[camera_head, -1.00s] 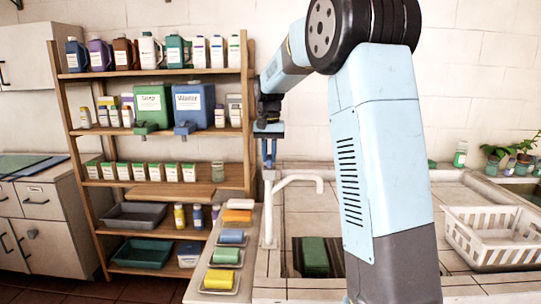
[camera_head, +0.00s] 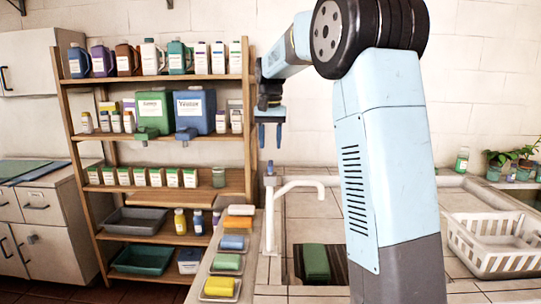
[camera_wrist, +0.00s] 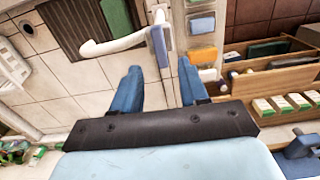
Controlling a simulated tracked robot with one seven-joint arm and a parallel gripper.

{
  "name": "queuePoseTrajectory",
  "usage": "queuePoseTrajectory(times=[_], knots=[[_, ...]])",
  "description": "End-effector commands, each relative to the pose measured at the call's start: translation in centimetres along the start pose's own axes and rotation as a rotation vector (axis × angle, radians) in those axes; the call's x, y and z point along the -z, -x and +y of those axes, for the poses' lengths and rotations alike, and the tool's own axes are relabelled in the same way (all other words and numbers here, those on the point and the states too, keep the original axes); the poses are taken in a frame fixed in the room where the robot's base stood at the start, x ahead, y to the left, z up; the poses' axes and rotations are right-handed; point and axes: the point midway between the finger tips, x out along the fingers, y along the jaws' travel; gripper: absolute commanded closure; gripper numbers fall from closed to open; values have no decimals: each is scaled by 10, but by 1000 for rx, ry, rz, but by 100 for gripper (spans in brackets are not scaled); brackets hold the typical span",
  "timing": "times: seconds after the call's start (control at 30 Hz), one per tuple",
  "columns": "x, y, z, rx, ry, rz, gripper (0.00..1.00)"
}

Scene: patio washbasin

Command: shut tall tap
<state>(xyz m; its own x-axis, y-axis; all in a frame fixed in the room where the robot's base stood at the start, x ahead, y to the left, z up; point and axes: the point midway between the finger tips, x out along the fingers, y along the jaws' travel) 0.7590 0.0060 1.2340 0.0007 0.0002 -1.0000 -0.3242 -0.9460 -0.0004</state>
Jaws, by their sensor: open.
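The tall tap (camera_head: 270,225) is a white post with a spout (camera_head: 300,184) curving to the right over the basin. A small blue-grey lever (camera_head: 270,178) shows at its top. In the wrist view the white spout (camera_wrist: 112,43) runs to the left, and the lever (camera_wrist: 159,46) lies just ahead of the gap between my fingers. My gripper (camera_head: 270,138) is open and empty above the tap, with its two blue fingers pointing down. The wrist view also shows my gripper (camera_wrist: 160,70) apart from the lever. Whether water runs cannot be told.
Sponges in trays (camera_head: 225,262) line the counter left of the tap. A wooden shelf (camera_head: 165,133) with bottles and jugs stands at the left. A green block (camera_head: 316,262) lies in the dark basin. A white basket (camera_head: 495,243) sits at the right.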

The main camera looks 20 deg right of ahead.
Motion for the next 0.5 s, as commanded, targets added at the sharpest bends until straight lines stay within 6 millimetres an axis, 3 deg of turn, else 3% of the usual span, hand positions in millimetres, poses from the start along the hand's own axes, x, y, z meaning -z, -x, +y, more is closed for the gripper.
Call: queuePoseTrajectory(times=[0.23,0.5], knots=[[0,45,0,1,0,2,56],[0,69,0,0,0,0,56]])
